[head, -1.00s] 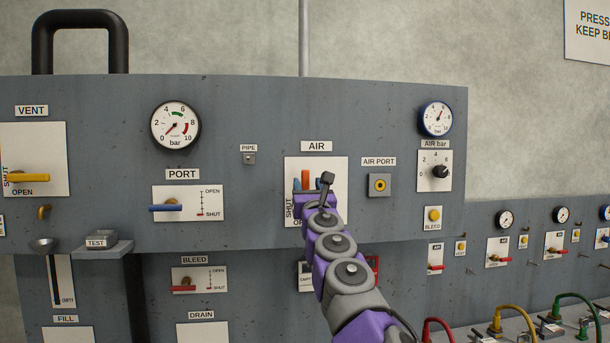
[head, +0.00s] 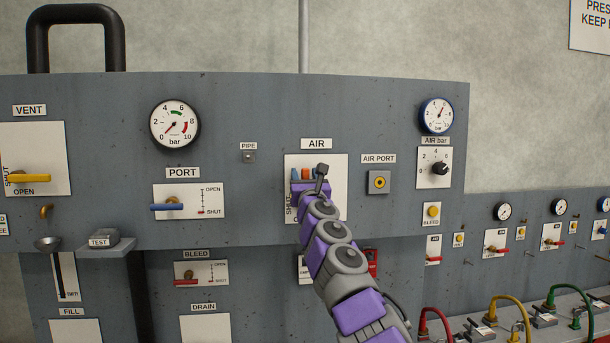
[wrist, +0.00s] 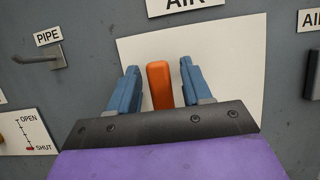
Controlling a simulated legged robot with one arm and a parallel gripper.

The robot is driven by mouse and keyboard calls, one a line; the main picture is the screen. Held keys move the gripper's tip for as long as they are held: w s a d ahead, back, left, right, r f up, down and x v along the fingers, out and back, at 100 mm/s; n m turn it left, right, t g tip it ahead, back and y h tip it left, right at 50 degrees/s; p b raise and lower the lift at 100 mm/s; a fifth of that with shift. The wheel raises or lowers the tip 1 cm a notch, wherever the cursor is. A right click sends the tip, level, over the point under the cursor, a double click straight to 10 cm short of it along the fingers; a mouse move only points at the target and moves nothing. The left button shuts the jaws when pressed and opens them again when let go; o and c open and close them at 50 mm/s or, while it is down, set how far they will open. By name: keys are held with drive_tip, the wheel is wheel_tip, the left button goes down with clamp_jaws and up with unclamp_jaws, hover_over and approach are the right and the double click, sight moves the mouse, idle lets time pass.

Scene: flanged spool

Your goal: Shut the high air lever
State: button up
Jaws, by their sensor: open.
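The air lever (wrist: 159,84) is an orange bar, seen upright in the wrist view against the white AIR plate (wrist: 230,50). In the head view the lever (head: 306,173) shows just above my arm, below the AIR label. My gripper (wrist: 157,88) is open, with one blue finger on each side of the lever. Narrow gaps seem to show between the lever and the fingers. The lever's lower end is hidden behind my gripper, and the plate's lower part is mostly hidden by my arm.
The AIR PORT fitting (head: 379,182) sits right of the AIR plate. The PIPE hook (wrist: 40,58) sticks out to its left. The PORT plate with a blue lever (head: 167,207) is further left, and the air regulator knob (head: 440,169) further right.

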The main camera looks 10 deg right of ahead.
drive_tip(key=shift+c, duration=0.5)
clamp_jaws()
